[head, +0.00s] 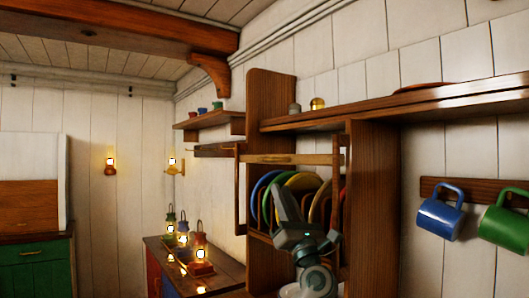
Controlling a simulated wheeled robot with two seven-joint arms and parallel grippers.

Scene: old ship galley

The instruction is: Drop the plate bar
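The plate bar (290,159) is a light wooden rail running level across the front of the plate rack, above the plates. Its ends meet upright wooden pieces at the left (237,190) and right (336,190). Several coloured plates (262,190) stand on edge in the rack below and behind it. My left gripper (286,208), grey, is in front of the plates, below the bar and apart from it in the picture. Its fingers are seen too poorly to tell open from shut. My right gripper is not in view.
A dark wooden shelf (400,103) runs above the rack. A blue mug (438,214) and a green mug (505,227) hang from a peg board at the right. Lit lanterns (201,252) stand on a counter at the left. A small shelf (210,121) holds little cups.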

